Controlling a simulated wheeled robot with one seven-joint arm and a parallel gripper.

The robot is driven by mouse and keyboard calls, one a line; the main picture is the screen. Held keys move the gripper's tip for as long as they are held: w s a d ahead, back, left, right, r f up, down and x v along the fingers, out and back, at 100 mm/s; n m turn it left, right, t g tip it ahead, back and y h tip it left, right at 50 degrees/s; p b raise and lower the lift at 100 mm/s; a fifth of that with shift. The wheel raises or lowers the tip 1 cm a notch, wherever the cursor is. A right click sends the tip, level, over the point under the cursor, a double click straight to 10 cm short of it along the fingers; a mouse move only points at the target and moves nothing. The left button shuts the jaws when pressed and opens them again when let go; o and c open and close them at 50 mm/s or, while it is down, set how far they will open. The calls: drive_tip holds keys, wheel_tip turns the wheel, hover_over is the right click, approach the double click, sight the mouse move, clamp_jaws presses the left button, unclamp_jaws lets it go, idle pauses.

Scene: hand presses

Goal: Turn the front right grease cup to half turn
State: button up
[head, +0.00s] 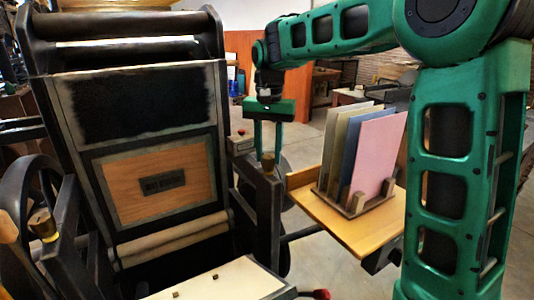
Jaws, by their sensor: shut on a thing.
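The front right grease cup (267,163) is a small brass-coloured knob on top of the dark right-hand post of the press. My gripper (268,158) points straight down over it, its two long green fingers closed on the cup's sides. The fingers hide part of the cup, and no dial or mark showing its turn can be made out. A larger-looking brass grease cup (43,225) sits on the front left post, nearer to me.
The hand press (140,210) fills the left side, with a pale flat board (222,283) at its front. A wooden side shelf (350,225) holds upright coloured sheets (375,150) in a rack, close right of the post. A red-knobbed handle (321,294) sticks out at the bottom.

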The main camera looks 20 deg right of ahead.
sight(269, 155)
drive_tip(key=shift+w, duration=0.1)
drive_tip(key=o, duration=1)
drive_tip(key=shift+o, duration=0.2)
wheel_tip(269, 155, up, 11)
drive_tip(key=shift+f, duration=0.2)
